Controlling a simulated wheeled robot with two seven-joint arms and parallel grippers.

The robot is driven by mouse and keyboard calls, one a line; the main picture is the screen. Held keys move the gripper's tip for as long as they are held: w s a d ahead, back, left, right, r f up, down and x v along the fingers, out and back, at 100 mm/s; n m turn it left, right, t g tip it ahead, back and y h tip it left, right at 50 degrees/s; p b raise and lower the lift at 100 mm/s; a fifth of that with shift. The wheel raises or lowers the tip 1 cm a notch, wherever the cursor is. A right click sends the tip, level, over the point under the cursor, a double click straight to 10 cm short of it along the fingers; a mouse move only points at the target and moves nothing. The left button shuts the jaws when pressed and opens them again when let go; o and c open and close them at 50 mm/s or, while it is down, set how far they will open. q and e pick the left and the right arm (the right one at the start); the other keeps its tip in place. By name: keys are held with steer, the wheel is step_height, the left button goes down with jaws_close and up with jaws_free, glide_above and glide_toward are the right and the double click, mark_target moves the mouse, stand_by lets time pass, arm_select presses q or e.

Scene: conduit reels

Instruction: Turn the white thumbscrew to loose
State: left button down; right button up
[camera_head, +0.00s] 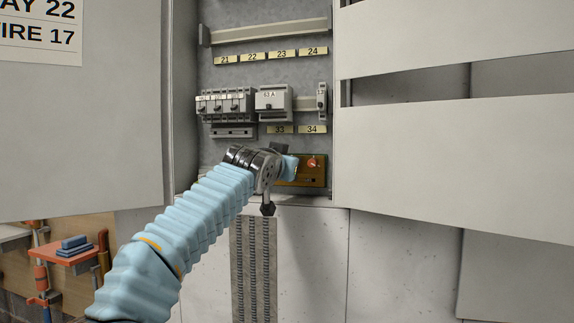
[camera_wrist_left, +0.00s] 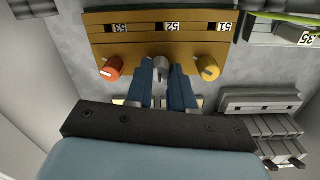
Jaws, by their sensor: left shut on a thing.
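A brass-coloured terminal block (camera_wrist_left: 240,18) fills the upper middle of the left wrist view, with three knobs under upside-down labels 53, 52 and 51. The white thumbscrew (camera_wrist_left: 166,73) is the middle one, under 52, and only its pale end shows between my blue fingers. My left gripper (camera_wrist_left: 166,88) is shut on it, one finger on each side. In the head view the left gripper (camera_head: 289,166) is at the block (camera_head: 310,181) low in the cabinet and hides the thumbscrew. My right gripper is in neither view.
An orange knob (camera_wrist_left: 110,68) and a yellow knob (camera_wrist_left: 207,68) flank the fingers closely. Breakers (camera_head: 225,104) sit on a rail above the block. Open cabinet doors (camera_head: 80,130) stand on both sides. A tool shelf (camera_head: 62,250) is at the lower left.

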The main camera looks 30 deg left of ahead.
arm_select(q)
steer(key=shift+f, duration=0.25)
steer(key=c, duration=1)
jaws_free()
steer(key=shift+r, duration=0.15)
steer(key=b+v, duration=0.4)
steer(key=v, duration=0.9)
steer(key=shift+s+d, duration=0.15)
steer(key=shift+s, duration=0.25)
